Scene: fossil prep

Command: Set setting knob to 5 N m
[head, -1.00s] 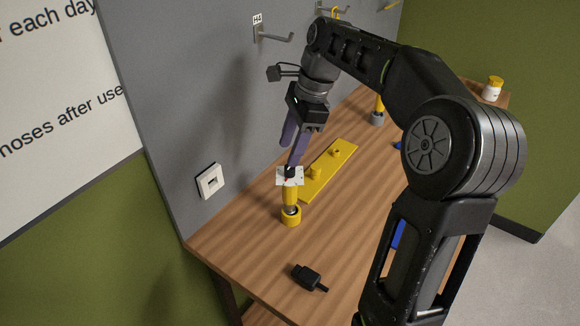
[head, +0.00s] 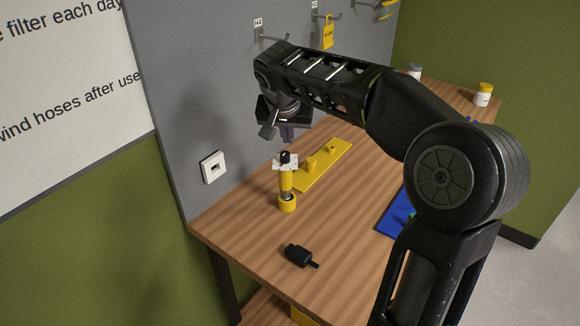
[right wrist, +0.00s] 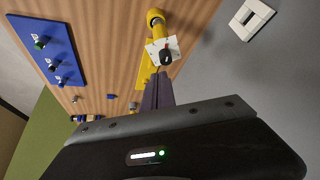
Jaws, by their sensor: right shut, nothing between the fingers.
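The black setting knob (head: 285,157) sits on a white dial plate (head: 293,165) on top of an upright yellow tool (head: 286,183) on the bench. The right wrist view also shows the knob (right wrist: 165,56) and the plate (right wrist: 155,48); the dial marks are too small to read. My right gripper (head: 288,138), with purple fingers, is behind and above the knob in the head view, partly hidden by its own wrist. In the right wrist view its fingers (right wrist: 158,90) are together and empty, apart from the knob. My left gripper is not in view.
A yellow plate with pegs (head: 324,163) lies behind the tool. A black plug-like piece (head: 300,255) lies in front. A blue board (head: 393,213) is at the right. The front bench area is mostly clear.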

